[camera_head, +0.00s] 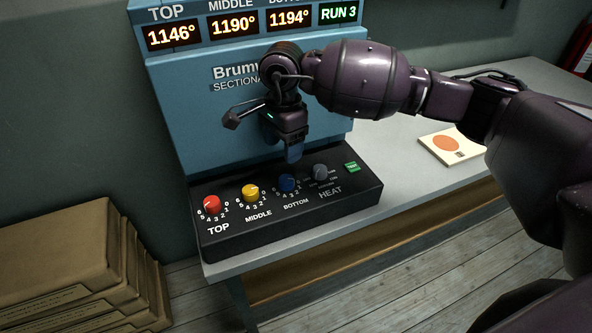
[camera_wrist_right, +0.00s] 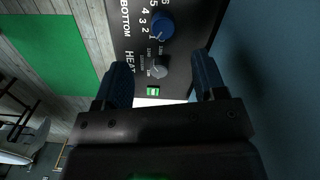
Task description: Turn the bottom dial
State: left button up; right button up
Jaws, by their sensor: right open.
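The bottom dial is a blue knob (camera_head: 287,183) on the black control panel (camera_head: 300,228), above the label BOTTOM. It also shows in the right wrist view (camera_wrist_right: 162,26), beyond the fingers. My right gripper (camera_head: 294,155) hangs above and just behind the blue knob in the head view, apart from it. In the right wrist view its two blue fingers (camera_wrist_right: 162,82) are spread with nothing between them. My left gripper is in neither view.
A red TOP knob (camera_head: 211,204), a yellow MIDDLE knob (camera_head: 250,193) and a grey HEAT knob (camera_head: 320,172) share the panel. A green switch (camera_head: 352,167) is at its right. The blue kiln controller (camera_head: 200,110) rises behind. Brown boxes (camera_head: 60,250) stand at left.

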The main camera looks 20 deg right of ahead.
aim_at(286, 179)
jog(key=f, duration=0.9)
jog(key=shift+w+d, duration=0.2)
jog(key=shift+d, duration=0.1)
jog(key=shift+f, duration=0.65)
